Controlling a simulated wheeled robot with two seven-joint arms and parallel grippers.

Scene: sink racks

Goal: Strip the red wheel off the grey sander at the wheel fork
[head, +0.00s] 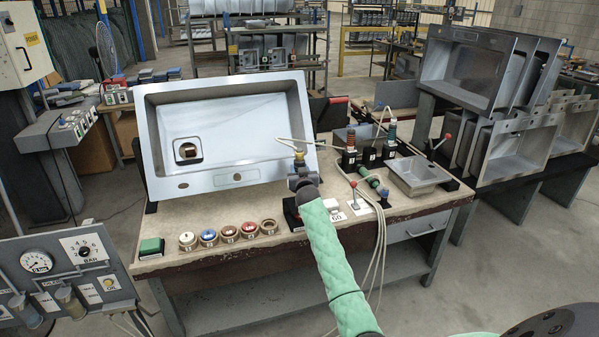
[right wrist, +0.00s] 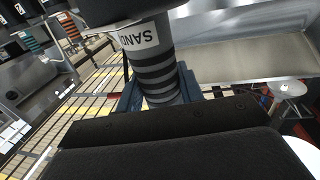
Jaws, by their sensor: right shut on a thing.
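My right gripper (head: 302,181) is over the bench behind its front edge, in front of the sink. In the right wrist view the grey sander (right wrist: 160,78), a grey cylinder with black rings and a partly readable "SAND" label, stands between the jaws. The jaws (right wrist: 160,98) are shut on it. In the head view a small brass-coloured tip (head: 299,155) shows above the gripper. I cannot make out a red wheel on the sander. My left gripper is out of view.
Several round holders (head: 229,234) with coloured centres line the bench front, beside a green block (head: 150,246). A large steel sink (head: 230,178) leans behind them. At right stand ringed tools (head: 349,158), a small basin (head: 418,177), a red-knobbed lever (head: 353,185) and loose cables.

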